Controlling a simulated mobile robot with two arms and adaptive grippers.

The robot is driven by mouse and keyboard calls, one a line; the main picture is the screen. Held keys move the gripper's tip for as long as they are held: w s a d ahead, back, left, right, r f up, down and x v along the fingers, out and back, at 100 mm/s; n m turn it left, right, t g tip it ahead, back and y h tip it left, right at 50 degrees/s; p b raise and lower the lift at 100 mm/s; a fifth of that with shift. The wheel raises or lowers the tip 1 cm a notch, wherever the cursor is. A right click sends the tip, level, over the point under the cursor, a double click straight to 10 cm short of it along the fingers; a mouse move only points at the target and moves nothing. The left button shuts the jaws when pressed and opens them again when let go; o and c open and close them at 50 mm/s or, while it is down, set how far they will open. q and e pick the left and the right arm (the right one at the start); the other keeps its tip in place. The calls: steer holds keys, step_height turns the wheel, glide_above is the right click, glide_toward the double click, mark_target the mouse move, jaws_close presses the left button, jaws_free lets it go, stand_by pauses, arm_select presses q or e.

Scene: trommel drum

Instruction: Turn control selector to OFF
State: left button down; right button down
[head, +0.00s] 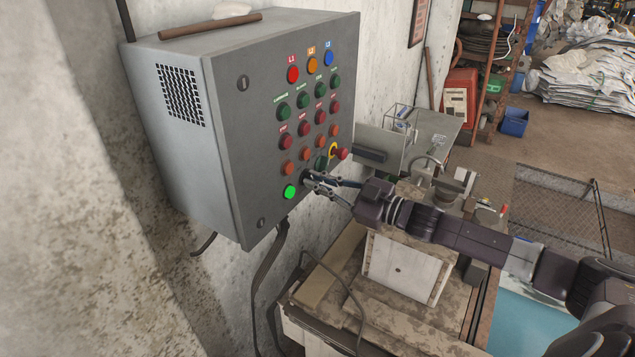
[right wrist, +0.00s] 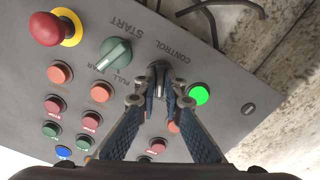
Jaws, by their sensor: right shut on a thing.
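The grey control cabinet (head: 232,150) hangs on the wall, with rows of coloured buttons on its front. The control selector (right wrist: 158,69), a dark knob beneath the word CONTROL, shows between my right fingertips in the right wrist view. My right gripper (head: 314,183) reaches the lower part of the panel from the right. It is shut on the selector, and its fingertips (right wrist: 159,92) lie on both sides of the knob. The fingers hide much of the knob, and I cannot read its position markings. My left gripper is in neither view.
A lit green button (head: 290,191) is close beside the selector. A green START selector (right wrist: 114,53) and a red emergency stop (right wrist: 46,28) on a yellow ring are also near. A cluttered workbench (head: 410,325) stands below my right arm. Cables hang under the cabinet.

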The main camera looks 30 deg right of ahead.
stand_by(0.4)
steer(key=c, duration=2)
jaws_free()
steer(key=shift+c, duration=0.2)
steer(key=v, duration=1.2)
